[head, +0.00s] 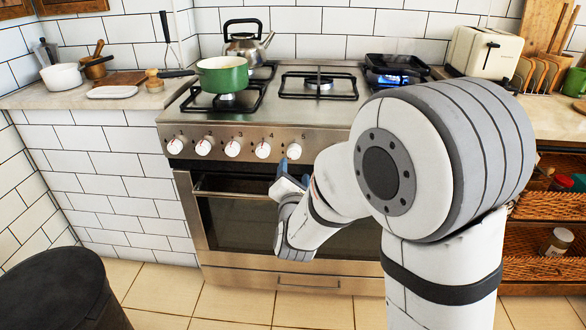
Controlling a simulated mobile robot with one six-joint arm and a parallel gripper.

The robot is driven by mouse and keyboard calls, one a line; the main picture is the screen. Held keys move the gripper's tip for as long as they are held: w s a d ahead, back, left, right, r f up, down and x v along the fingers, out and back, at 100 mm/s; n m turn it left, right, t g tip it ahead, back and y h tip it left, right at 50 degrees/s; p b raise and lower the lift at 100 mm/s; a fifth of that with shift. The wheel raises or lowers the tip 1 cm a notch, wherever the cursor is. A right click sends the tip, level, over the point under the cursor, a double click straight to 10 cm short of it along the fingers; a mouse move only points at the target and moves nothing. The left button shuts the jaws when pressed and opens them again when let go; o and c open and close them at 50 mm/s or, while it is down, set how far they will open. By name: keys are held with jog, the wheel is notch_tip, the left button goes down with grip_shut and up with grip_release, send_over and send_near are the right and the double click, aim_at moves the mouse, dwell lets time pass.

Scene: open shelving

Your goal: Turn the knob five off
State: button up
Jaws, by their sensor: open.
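The stove's front panel (225,135) carries a row of white knobs with small numbers above them. The fifth knob from the left (294,151) is the rightmost one in sight, and I take it as knob five. The panel further right is hidden behind my arm. My gripper (283,170) is open, just below and slightly left of this knob, in front of the panel. Its fingers are small and partly hidden by my wrist, and I cannot tell whether they touch the knob. A blue flame glows at the back right burner (394,79).
A green pot (223,76) stands on the front left burner, and a kettle (247,45) stands behind it. The oven handle (230,194) runs below the panel. A black round bin (55,290) stands lower left. Wicker drawers (545,205) are at right.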

aim_at(295, 154)
jog(key=w+b, duration=0.1)
jog(key=w, duration=0.6)
jog(key=shift+w+a+b, duration=0.15)
jog(key=shift+w+b, duration=0.15)
jog(key=shift+c, duration=0.6)
